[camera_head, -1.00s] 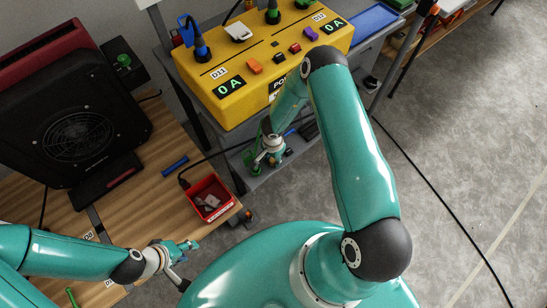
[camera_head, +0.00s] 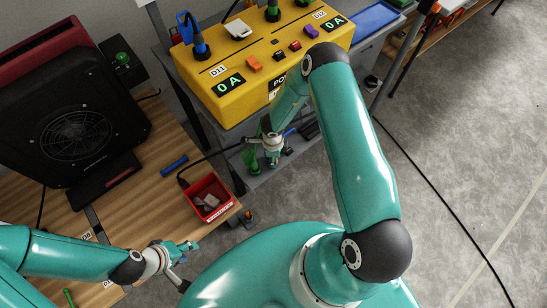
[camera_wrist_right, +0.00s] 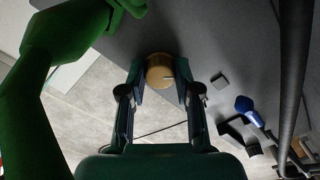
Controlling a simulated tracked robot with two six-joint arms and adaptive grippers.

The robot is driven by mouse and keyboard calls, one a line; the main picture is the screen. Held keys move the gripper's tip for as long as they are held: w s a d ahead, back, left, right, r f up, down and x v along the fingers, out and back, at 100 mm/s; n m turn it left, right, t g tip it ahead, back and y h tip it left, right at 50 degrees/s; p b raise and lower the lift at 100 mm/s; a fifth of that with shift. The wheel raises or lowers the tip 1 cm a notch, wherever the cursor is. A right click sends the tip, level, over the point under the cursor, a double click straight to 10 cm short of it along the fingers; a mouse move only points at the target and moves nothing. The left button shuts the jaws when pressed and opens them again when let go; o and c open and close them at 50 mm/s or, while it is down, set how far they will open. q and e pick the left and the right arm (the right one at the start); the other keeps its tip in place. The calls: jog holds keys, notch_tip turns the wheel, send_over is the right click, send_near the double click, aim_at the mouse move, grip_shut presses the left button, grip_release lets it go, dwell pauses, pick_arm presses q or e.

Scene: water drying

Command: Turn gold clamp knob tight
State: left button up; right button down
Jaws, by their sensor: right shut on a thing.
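The gold clamp knob (camera_wrist_right: 159,71) is round and shows a small pale mark on its face. In the right wrist view it sits between the fingertips of my right gripper (camera_wrist_right: 160,82), which is shut on it. In the head view my right gripper (camera_head: 272,158) is over the grey shelf beside a green part (camera_head: 252,160); the knob is hidden there. A large green part (camera_wrist_right: 60,40) fills the left of the wrist view. My left gripper (camera_head: 190,262) is open and empty by the front edge of the wooden table.
A yellow power box (camera_head: 265,65) stands on the cart above the right gripper. A red bin (camera_head: 209,197) with small pieces and a blue bar (camera_head: 174,165) are on the wooden table (camera_head: 140,205). A black cable (camera_head: 450,215) crosses the floor. A blue-headed object (camera_wrist_right: 246,106) lies right of the knob.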

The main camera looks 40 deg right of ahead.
jog(key=m+b, duration=0.1)
jog(key=m, duration=0.3)
jog(key=shift+w+m, duration=0.1)
jog(key=shift+m, duration=0.2)
jog(key=m+b, duration=0.1)
jog(key=m, duration=0.2)
jog(key=shift+m, duration=0.3)
jog(key=m+b, duration=0.1)
jog(key=m, duration=0.3)
jog(key=shift+m+b, duration=0.3)
jog(key=m+b, duration=0.1)
jog(key=m, duration=0.2)
jog(key=shift+w+m, duration=0.1)
jog(key=shift+m, duration=0.2)
jog(key=m+b, duration=0.2)
jog(key=m, duration=0.2)
jog(key=shift+m+b, duration=0.3)
jog(key=shift+b, duration=0.05)
jog(key=m+b, duration=0.2)
jog(key=m, duration=0.1)
jog(key=shift+d+m, duration=0.1)
jog(key=shift+m, duration=0.2)
jog(key=m+b, duration=0.2)
jog(key=m, duration=0.2)
jog(key=shift+m+b, duration=1.25)
jog(key=shift+m, duration=0.95)
jog(key=shift+r, duration=0.1)
